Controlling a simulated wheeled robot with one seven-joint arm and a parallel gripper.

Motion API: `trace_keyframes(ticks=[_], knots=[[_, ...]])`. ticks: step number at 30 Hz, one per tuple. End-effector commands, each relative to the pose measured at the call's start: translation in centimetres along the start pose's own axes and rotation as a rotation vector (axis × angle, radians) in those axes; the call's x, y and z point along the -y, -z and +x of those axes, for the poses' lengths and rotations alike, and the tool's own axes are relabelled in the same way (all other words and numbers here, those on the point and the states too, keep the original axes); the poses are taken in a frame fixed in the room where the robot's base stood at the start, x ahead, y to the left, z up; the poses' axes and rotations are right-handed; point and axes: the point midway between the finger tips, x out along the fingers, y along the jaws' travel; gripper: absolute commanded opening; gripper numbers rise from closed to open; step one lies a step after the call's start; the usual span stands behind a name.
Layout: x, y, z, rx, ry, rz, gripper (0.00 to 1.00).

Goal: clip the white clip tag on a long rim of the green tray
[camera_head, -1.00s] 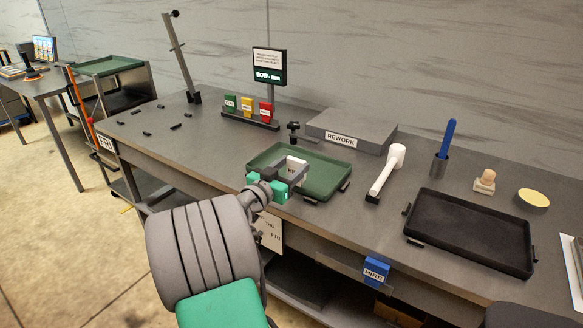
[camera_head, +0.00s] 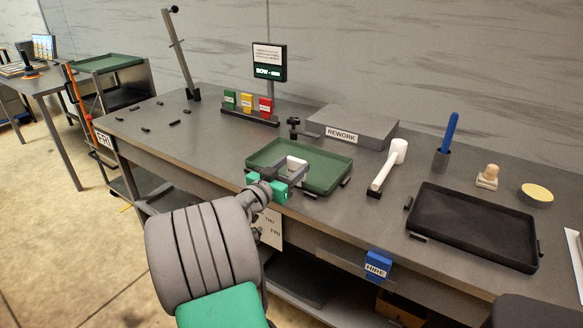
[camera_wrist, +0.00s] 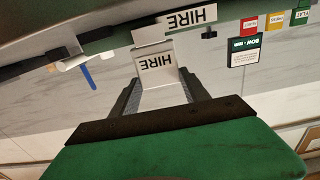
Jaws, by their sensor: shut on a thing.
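The green tray (camera_head: 325,174) lies on the grey bench, its long near rim close to the bench's front edge. My gripper (camera_head: 291,170) reaches over the near part of the tray from the front left. It is shut on the white clip tag (camera_head: 298,162). In the wrist view the tag (camera_wrist: 157,66) sits between the two dark fingers (camera_wrist: 160,92), with upside-down HIRE lettering on its face. A second white HIRE strip (camera_wrist: 190,20) shows just beyond it. My gripper partly hides the near rim, and I cannot tell whether the tag touches it.
A white-headed tool (camera_head: 388,167) lies right of the tray, then a black tray (camera_head: 472,228). A grey REWORK block (camera_head: 355,127) stands behind. A rack of coloured tags (camera_head: 248,110) is at back left. A blue HIRE tag (camera_head: 377,266) hangs at the front.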

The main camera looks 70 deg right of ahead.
Motion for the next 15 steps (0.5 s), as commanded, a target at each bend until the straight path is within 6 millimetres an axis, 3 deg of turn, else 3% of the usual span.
trace_keyframes(ticks=[5, 6, 15], knots=[[0.00, -0.48, 0.00, 0.000, 0.000, 0.000, 0.15], [0.00, -0.32, 0.00, 0.000, 0.000, 0.000, 0.57], [0.00, -0.32, 0.00, 0.000, 0.000, 0.000, 0.79]])
